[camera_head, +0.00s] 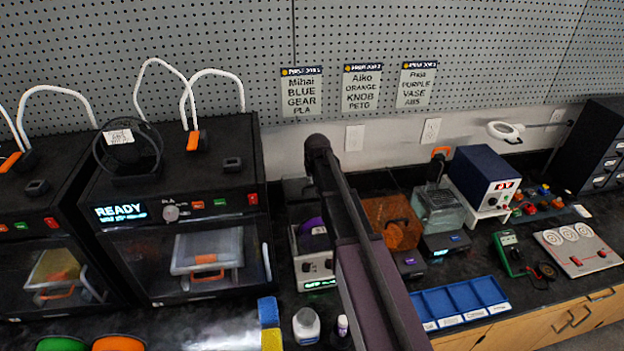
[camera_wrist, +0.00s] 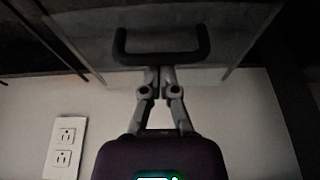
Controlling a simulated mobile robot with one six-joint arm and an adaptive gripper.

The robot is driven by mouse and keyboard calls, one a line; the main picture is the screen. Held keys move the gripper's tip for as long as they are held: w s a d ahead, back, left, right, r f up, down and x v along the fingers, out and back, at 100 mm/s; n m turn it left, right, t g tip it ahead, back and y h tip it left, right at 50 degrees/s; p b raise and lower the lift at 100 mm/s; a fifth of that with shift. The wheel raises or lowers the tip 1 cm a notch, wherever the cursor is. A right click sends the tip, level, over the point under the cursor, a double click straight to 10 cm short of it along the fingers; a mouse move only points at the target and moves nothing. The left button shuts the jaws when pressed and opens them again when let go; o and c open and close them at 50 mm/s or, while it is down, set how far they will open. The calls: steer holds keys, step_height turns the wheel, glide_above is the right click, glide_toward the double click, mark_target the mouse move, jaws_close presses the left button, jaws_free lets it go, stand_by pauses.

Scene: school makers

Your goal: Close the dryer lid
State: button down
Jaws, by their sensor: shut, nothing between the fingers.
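The dryer (camera_head: 314,262) is a pale box with a lit display at its lower front, left of my arm in the head view. A purple spool (camera_head: 312,226) shows in its open top. In the wrist view a see-through grey panel, seemingly the lid (camera_wrist: 225,35), hangs at the top with a dark U-shaped handle (camera_wrist: 203,45). My gripper (camera_wrist: 158,72) is shut and empty, its fingertips at or just below the handle's bar. I cannot tell whether they touch it. In the head view my arm hides part of the dryer, and I cannot make out the gripper.
A 3D printer (camera_head: 180,215) stands close left of the dryer. An orange see-through box (camera_head: 392,222) stands to the right of my arm. Bottles (camera_head: 306,326) stand in front of the dryer. A wall outlet (camera_wrist: 65,147) shows in the wrist view.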

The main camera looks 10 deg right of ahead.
stand_by(0.3)
steer(key=s, duration=1.6)
steer(key=shift+s, duration=0.3)
steer(key=shift+w, duration=0.1)
steer(key=w, duration=0.1)
steer(key=w+b, duration=0.1)
steer(key=w, duration=0.1)
steer(key=shift+w+f, duration=0.25)
steer(key=shift+f, duration=0.15)
steer(key=shift+w+r, duration=0.15)
steer(key=shift+w, duration=0.15)
steer(key=p+v, duration=0.2)
steer(key=shift+s+r+p, duration=0.25)
steer(key=shift+r+p, duration=0.05)
steer(key=shift+p, duration=0.05)
steer(key=shift+r+p, duration=0.6)
steer(key=shift+p, duration=0.15)
steer(key=p+v, duration=0.5)
steer(key=v, duration=0.1)
steer(key=shift+s, duration=0.1)
